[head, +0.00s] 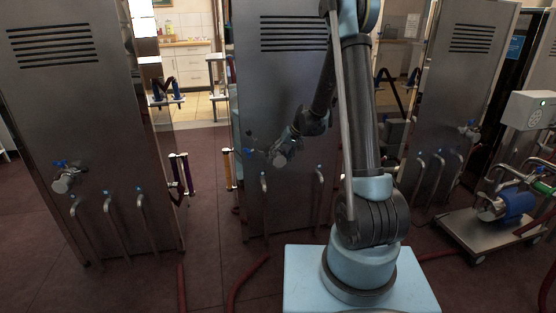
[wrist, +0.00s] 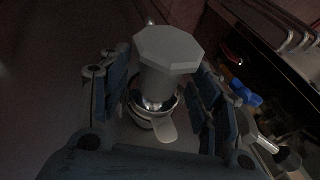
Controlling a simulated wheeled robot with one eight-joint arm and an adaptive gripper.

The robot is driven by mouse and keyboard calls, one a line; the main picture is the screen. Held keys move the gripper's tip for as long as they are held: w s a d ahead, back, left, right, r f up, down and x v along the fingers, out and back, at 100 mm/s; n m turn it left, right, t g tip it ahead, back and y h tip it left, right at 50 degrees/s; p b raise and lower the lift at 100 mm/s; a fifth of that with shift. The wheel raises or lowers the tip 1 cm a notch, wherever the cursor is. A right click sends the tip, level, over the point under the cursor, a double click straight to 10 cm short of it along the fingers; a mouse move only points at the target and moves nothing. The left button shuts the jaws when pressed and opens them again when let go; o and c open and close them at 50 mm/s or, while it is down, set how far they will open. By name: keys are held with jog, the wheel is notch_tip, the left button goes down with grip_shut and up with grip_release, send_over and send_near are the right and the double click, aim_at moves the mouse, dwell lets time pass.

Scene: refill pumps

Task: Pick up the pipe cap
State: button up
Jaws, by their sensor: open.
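A light grey piece with an octagonal face (wrist: 168,48), which appears to be the pipe cap, sits between my fingers in the wrist view. A metal ring with a flat tab (wrist: 163,130) shows just below it. My gripper (wrist: 158,85) is open, with one blue finger on each side of the piece. Neither finger clearly touches it. In the head view my gripper (head: 277,158) is close to the front of the middle metal cabinet (head: 285,85). The cap cannot be made out there, as the gripper covers that spot.
A left cabinet (head: 60,110) and a right cabinet (head: 455,90) have similar valves and bent pipes. Bent pipes (head: 264,190) also stick out below my gripper. A cart (head: 480,232) with a blue motor stands at right. Red hoses (head: 245,282) lie on the floor.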

jog(key=shift+c, duration=0.2)
jog(key=c, duration=1.1)
